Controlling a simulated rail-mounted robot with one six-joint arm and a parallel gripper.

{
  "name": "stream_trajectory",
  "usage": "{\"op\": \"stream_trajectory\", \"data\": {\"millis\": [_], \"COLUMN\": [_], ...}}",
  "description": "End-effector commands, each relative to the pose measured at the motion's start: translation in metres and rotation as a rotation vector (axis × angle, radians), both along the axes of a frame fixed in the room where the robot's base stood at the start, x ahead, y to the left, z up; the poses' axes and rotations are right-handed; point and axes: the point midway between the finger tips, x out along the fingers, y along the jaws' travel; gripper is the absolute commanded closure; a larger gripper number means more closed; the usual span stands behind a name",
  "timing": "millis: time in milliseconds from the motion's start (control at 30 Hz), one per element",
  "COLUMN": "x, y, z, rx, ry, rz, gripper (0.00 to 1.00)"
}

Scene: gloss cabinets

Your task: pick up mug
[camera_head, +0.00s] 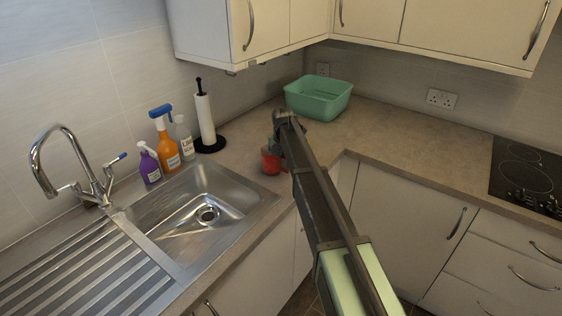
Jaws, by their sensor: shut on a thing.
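A small red mug (269,164) is at the corner of the counter, just right of the sink. My arm reaches over from the lower right, and my gripper (275,148) is down at the mug, shut on it. The arm and gripper cover part of the mug's top and right side. The mug looks upright; I cannot tell whether its base touches the counter. The fingertips are small and partly hidden.
A steel sink (240,197) with a tap (100,180) lies to the left. Purple (149,168) and orange (166,150) spray bottles, a white bottle (184,140) and a paper towel roll (205,120) stand behind it. A green basin (318,112) sits in the corner. Wall cabinets (450,35) hang above. The right counter (410,150) is clear up to the hob (525,172).

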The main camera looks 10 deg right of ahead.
Motion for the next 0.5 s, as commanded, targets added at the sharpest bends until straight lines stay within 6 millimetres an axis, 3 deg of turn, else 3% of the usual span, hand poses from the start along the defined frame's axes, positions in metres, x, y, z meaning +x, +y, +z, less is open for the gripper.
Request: {"op": "stream_trajectory", "data": {"millis": [233, 500], "x": [0.000, 0.000], "y": [0.000, 0.000], "z": [0.051, 0.150], "rx": [0.001, 0.001], "ry": [-0.001, -0.001], "rz": [0.000, 0.000], "gripper": [0.91, 0.91]}}
